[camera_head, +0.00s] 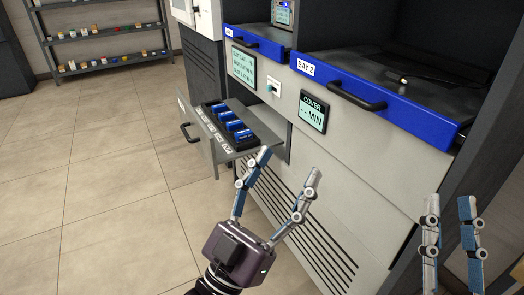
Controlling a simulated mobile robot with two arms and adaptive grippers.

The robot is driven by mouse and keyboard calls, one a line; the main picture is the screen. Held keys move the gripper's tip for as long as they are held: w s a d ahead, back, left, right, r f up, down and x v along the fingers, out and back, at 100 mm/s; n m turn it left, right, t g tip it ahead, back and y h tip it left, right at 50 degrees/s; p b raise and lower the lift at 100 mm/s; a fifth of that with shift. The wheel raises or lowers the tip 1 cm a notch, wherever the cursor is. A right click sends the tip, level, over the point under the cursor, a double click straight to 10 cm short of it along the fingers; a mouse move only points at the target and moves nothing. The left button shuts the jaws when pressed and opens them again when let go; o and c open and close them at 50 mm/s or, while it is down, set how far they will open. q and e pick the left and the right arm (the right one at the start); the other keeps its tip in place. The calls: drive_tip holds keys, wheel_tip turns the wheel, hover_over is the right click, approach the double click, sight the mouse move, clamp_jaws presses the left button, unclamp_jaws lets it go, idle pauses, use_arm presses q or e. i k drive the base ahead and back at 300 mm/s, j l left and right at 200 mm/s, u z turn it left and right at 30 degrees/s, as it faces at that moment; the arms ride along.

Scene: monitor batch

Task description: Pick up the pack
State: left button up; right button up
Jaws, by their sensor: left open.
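Several blue packs (234,125) stand in a row in an open drawer (183,106) that is pulled out of the grey machine. Which one is the task's pack I cannot tell. My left gripper (288,168) is open and empty, its fingers pointing up the picture, to the right of and below the drawer in the view. It does not hold any pack. My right gripper (449,203) shows at the lower right with its two fingers apart and nothing between them.
Two blue-fronted bays with black handles, one labelled BAY 2 (380,95), sit above the drawer. A small display reading COVER (313,112) is on the front panel. A shelf rack (108,64) with small items stands at the back left. The tiled floor (90,165) at left is clear.

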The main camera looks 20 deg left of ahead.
sight(235, 126)
drive_tip(key=j+u, duration=0.1)
drive_tip(key=u, duration=1.15)
